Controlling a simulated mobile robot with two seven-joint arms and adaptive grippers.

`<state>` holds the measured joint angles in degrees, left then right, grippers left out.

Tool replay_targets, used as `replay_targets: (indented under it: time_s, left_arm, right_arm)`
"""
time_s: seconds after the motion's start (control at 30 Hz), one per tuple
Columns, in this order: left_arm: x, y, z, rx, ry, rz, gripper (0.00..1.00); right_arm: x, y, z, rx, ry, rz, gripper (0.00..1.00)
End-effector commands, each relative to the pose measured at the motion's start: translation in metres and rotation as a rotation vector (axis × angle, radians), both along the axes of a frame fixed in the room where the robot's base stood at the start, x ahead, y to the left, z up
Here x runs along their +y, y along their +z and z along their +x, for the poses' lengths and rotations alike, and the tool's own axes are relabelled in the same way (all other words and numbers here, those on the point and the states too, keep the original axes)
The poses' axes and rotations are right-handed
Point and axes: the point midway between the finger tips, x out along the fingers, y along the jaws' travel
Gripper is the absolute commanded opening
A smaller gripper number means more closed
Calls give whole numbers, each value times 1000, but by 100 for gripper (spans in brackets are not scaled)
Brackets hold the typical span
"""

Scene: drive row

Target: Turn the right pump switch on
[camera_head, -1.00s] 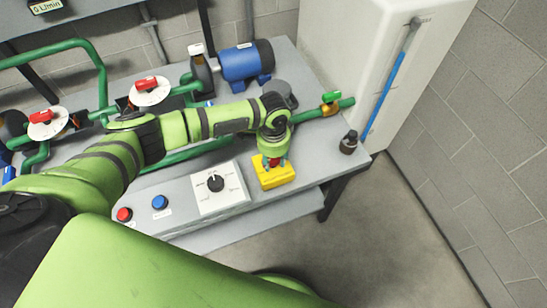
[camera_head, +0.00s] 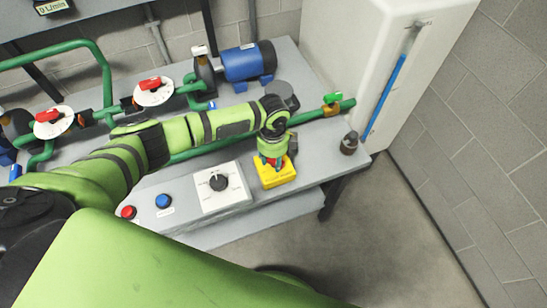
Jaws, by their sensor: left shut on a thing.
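My left gripper (camera_head: 272,161) reaches down onto a yellow box (camera_head: 277,177) at the right end of the control panel. It is shut on a small red part on top of the box, mostly hidden by the fingers. A black rotary knob (camera_head: 219,182) on a white plate is to the left of the box. The blue pump (camera_head: 245,62) stands at the back of the bench. Which control is the right pump switch cannot be read from labels. My right gripper is not in view.
A blue button (camera_head: 163,201) and a red button (camera_head: 128,212) sit left on the panel. A green-handled valve (camera_head: 333,98) and a white tank (camera_head: 345,45) stand right.

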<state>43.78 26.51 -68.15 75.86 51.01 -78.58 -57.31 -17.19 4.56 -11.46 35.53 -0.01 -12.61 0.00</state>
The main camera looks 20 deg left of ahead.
Motion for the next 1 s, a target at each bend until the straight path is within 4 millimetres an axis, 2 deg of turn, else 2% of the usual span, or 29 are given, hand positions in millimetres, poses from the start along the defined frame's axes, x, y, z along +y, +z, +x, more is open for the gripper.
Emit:
replay_targets:
  time_s: [0.5,0.73,1.0]
  left_arm:
    - [3,-1,1,1,-454,-1,5]
    - [3,-1,1,1,-585,-1,5]
    - [3,-1,1,1,-656,-1,5]
  right_arm:
    - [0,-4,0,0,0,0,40]
    - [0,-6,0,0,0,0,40]
    - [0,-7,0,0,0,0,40]
